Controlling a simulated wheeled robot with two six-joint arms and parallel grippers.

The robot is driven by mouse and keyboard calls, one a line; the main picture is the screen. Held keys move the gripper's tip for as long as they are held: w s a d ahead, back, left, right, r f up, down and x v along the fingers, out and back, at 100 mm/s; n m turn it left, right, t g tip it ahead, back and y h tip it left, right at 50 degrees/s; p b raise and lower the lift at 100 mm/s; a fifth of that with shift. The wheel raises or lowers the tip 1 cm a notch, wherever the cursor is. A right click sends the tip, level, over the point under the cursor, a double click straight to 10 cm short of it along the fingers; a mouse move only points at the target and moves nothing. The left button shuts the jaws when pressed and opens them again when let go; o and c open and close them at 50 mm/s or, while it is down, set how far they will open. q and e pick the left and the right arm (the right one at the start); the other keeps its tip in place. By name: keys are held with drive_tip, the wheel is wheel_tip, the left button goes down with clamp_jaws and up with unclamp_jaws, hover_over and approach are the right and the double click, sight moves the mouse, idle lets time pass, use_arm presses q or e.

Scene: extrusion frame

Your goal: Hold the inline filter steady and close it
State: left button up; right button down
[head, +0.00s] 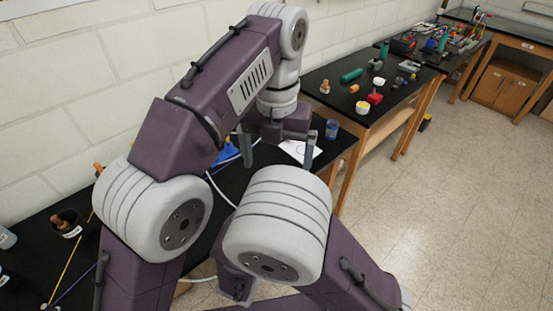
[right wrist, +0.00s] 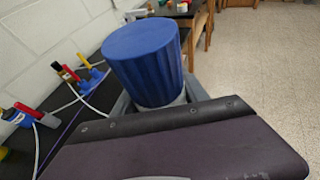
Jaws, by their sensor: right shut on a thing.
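In the right wrist view a large ribbed blue cap (right wrist: 148,55) sits on a pale grey-white body (right wrist: 165,103), seemingly the inline filter. The grey fingers of my right gripper (right wrist: 157,98) stand on both sides of the pale body, below the cap, and are shut on it. I cannot tell how far the cap is screwed on. In the head view my right gripper and the filter are hidden behind my own arm. My left gripper (head: 279,158) hangs down over the black bench, its fingers wide apart with nothing seen between them.
A white sheet (head: 299,150) and a small blue container (head: 332,128) lie near the bench's right end. A white cable (head: 218,188) crosses the bench. Marker-like items in blue holders (right wrist: 88,76) stand along the wall. A second bench (head: 350,85) holds several small parts. Floor on the right is clear.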

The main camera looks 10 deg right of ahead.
idle(0.5)
use_arm(q)
drive_tip(key=w+a+f+n, duration=0.4)
drive_tip(key=a+f+n, duration=1)
drive_tip(key=n, duration=0.8)
drive_tip(key=s+a+f+n+t, duration=0.1)
drive_tip(key=s+a+f+n, duration=0.9)
drive_tip(key=n, duration=0.9)
drive_tip(key=shift+a+f, duration=0.6)
